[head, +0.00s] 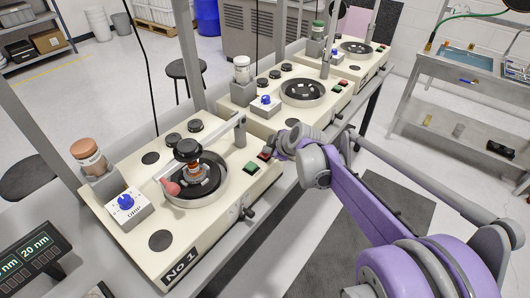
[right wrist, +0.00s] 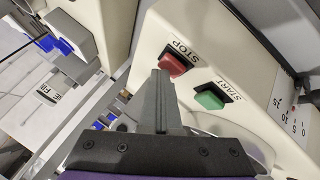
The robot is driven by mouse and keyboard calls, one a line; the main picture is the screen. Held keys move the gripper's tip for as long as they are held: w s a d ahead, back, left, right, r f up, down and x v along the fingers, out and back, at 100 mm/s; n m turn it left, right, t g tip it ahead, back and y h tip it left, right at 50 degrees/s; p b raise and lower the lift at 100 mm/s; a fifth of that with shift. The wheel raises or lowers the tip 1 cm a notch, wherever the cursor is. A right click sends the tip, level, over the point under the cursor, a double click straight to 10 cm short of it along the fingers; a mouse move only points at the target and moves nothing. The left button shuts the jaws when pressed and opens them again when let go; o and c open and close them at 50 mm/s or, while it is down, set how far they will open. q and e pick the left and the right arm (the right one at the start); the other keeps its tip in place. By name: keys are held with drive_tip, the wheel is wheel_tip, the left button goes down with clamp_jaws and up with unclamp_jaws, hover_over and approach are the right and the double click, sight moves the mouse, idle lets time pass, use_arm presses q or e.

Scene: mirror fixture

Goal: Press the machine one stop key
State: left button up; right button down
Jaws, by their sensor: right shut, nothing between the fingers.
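Machine one (head: 125,232), a cream cabinet labelled NO 1, stands nearest in the head view. Its red stop key (head: 264,155) and green start key (head: 250,168) sit at its right edge. In the right wrist view the red key (right wrist: 172,65) is marked STOP, with the green START key (right wrist: 209,99) to its lower right. My right gripper (head: 273,150) is at the stop key in the head view. In the wrist view its shut, empty fingertips (right wrist: 161,74) are just left of the red key; I cannot tell whether they touch it. My left gripper is not in view.
Machine one carries a round bowl (head: 212,192), a blue dial (head: 126,202) and a bottle (head: 88,156). Similar machines (head: 302,91) stand behind in a row. A steel sink bench (head: 455,87) is at the right, with open floor between.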

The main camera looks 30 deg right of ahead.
sight(268, 155)
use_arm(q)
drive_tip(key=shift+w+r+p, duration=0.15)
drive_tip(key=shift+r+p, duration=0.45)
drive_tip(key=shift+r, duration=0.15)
use_arm(e)
drive_tip(key=shift+r, duration=0.8)
wheel_tip(268, 155, up, 5)
drive_tip(key=p, duration=0.3)
drive_tip(key=shift+p, duration=0.4)
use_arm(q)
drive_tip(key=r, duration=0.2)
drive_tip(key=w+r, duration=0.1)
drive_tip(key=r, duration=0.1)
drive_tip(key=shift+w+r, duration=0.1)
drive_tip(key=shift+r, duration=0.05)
